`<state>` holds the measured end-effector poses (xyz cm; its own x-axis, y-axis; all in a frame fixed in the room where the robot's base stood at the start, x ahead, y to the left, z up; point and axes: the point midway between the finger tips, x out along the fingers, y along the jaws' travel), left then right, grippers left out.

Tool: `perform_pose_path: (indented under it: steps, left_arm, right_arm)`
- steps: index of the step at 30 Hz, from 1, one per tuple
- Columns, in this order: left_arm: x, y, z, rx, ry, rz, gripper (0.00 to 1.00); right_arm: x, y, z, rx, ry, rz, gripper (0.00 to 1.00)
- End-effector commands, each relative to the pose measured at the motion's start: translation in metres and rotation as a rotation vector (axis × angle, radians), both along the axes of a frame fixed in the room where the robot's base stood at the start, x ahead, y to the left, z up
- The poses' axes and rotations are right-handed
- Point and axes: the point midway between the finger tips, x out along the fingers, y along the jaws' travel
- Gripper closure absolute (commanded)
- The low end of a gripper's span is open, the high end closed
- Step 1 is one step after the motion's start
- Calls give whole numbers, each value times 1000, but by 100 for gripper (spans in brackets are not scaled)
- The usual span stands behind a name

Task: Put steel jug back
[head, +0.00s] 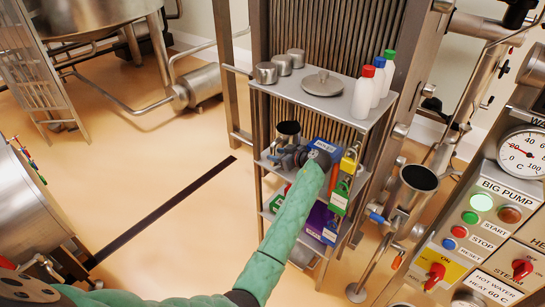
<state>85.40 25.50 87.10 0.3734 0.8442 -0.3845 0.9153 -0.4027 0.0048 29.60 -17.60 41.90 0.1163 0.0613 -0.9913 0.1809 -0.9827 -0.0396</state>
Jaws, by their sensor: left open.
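The steel jug (289,129) stands upright at the left part of the rack's middle shelf (268,160), its dark open mouth facing up. My left gripper (279,155) is open, with its dark fingers right at the jug's lower front. The fingers and wrist hide the jug's lower part, so I cannot tell whether they touch it. My left arm in its green sleeve reaches up to the shelf from below. My right gripper is not in view.
The top shelf (330,104) holds small steel pots (283,65), a steel lid (322,83) and capped white bottles (364,92). Boxes and padlocks (349,160) crowd the shelf right of the gripper. A hopper funnel (418,178) and control panel (490,220) stand at right.

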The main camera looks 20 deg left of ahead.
Motion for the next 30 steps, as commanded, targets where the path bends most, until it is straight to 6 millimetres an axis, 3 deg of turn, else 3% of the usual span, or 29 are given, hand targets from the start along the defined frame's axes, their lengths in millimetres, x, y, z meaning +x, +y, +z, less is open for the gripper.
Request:
perform_pose_path:
  steps: [6, 15, 20, 30]
  left_arm:
    - [-9, -20, 7, -1, 0, 0, 59]
    - [-18, -27, 5, -8, 18, -13, 59]
    - [-45, -24, -30, -48, 102, -88, 59]
    - [-150, -26, -127, -175, 355, -407, 59]
  right_arm:
    - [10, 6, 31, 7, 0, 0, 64]
    - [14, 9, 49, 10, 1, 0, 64]
    - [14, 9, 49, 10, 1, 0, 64]
    - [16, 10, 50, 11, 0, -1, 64]
